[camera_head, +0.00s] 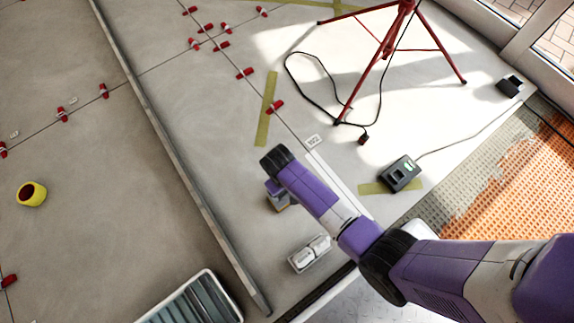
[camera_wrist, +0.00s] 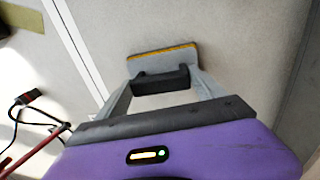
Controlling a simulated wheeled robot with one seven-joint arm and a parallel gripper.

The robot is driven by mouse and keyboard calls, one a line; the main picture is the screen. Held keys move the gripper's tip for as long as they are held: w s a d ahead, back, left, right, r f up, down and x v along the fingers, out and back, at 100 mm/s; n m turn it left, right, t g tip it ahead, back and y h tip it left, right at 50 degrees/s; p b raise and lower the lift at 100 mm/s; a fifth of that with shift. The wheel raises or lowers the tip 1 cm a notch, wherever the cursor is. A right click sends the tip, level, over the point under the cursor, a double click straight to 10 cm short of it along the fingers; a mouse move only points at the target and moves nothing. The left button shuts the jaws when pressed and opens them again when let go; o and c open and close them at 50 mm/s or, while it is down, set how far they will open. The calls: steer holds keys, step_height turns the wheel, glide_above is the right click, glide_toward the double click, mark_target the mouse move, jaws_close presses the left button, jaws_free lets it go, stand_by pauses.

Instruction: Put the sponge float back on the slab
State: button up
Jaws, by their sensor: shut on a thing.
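The sponge float is a flat grey plate with an orange-yellow edge and a black handle. In the wrist view the float (camera_wrist: 162,58) is between my fingers, its plate face toward the grey slab (camera_wrist: 260,35). My gripper (camera_wrist: 163,82) is shut on the black handle. In the head view my gripper (camera_head: 277,197) points down at the slab (camera_head: 225,150), right of a long bar. Only a small tan edge of the float (camera_head: 283,208) shows there under the gripper. I cannot tell whether the float touches the slab.
A long grey bar (camera_head: 170,140) crosses the floor. A small tray of white items (camera_head: 310,254) and a larger tray (camera_head: 212,290) stand nearer. A red tripod (camera_head: 388,45), a cable and a black charger (camera_head: 400,173) are right. A yellow roll (camera_head: 31,194) lies left; red clips (camera_head: 245,73) line the joints.

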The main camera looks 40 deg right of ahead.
steer(key=o, duration=2)
step_height(320, 180, up, 12)
steer(key=a+p, duration=0.1)
steer(key=p, duration=0.6)
steer(key=shift+a, duration=0.1)
